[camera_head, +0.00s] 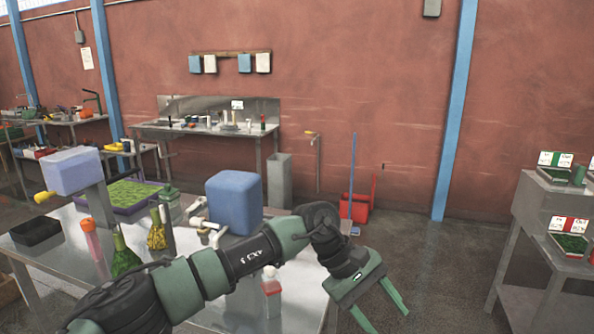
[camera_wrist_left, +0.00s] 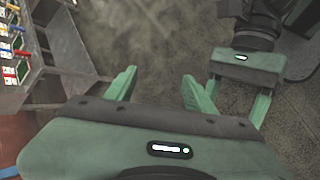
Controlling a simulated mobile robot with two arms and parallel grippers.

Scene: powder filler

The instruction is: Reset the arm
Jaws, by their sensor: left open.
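My left arm comes in from the left across the front of the metal table (camera_head: 305,300). My left gripper (camera_head: 388,322) hangs past the table's right end, pointing down over the floor. Its green fingers are apart with nothing between them. In the left wrist view the same gripper (camera_wrist_left: 159,75) shows open and empty above the grey floor. My right gripper (camera_wrist_left: 237,98) shows at the upper right of that view, close beside the left one, with its fingers apart. The right gripper does not show in the head view.
A blue container (camera_head: 234,203), a bottle with a red label (camera_head: 271,285) and green flasks (camera_head: 124,255) stand on the table near my arm. A tiered stand (camera_head: 560,205) with trays is at the right. Floor is clear between.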

